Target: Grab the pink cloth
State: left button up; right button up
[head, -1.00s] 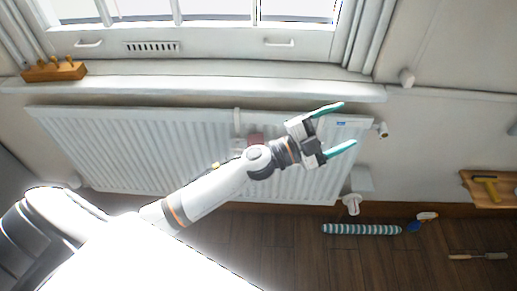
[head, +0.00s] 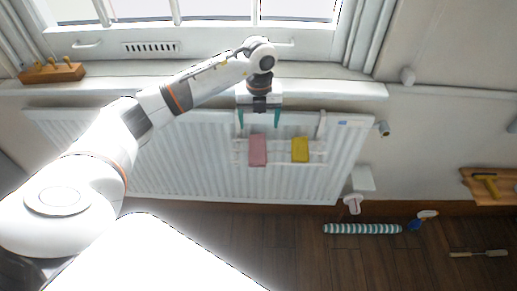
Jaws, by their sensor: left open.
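The pink cloth (head: 257,151) hangs over a white rack (head: 280,142) on the front of the radiator (head: 185,150). A yellow cloth (head: 300,150) hangs to its right on the same rack. My left gripper (head: 259,123) is open, with its two teal fingers pointing down. In the picture its fingertips are just above the top of the pink cloth, one to each side. I cannot tell the gap in depth, and nothing is between the fingers. My right gripper is not in view.
The window sill (head: 330,88) runs above the radiator. A wooden peg block (head: 53,73) stands on its left end. A striped roll (head: 362,229) and a blue-headed brush (head: 415,224) lie on the floor at right.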

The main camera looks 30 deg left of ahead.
pick_arm(q)
send_over(258, 146)
jog(key=f, duration=0.5)
jog(key=shift+w, duration=0.2)
jog(key=shift+s+a+f, duration=0.1)
jog(key=shift+s+f, duration=0.05)
jog(key=shift+f, duration=2.5)
jog(key=c, duration=1.1)
